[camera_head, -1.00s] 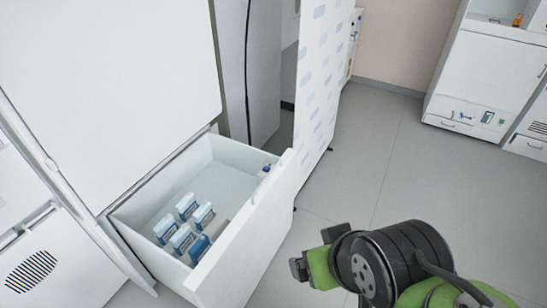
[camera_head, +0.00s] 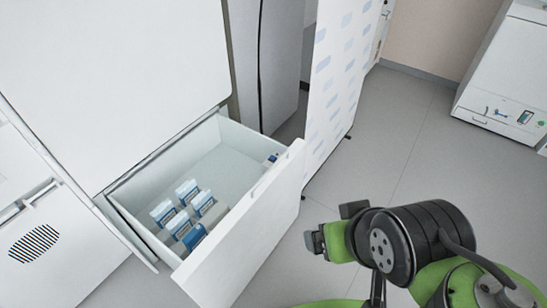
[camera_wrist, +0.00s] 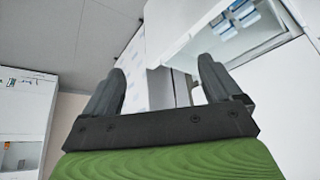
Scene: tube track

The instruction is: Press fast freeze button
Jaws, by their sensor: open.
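No fast freeze button can be made out in either view. A white freezer-like cabinet (camera_head: 115,75) stands at the left in the head view. Its lower drawer (camera_head: 245,232) is pulled open. My gripper (camera_head: 333,224) is in the air to the right of the drawer front, apart from it. In the wrist view my gripper (camera_wrist: 162,70) has its two dark fingers spread with nothing between them. The open drawer shows at the top right there (camera_wrist: 190,48).
Several blue-and-white packs (camera_head: 186,212) lie in the drawer. A patterned white panel (camera_head: 338,85) stands behind it. A white cabinet (camera_head: 500,85) is at the far right. The grey floor (camera_head: 410,150) between is clear.

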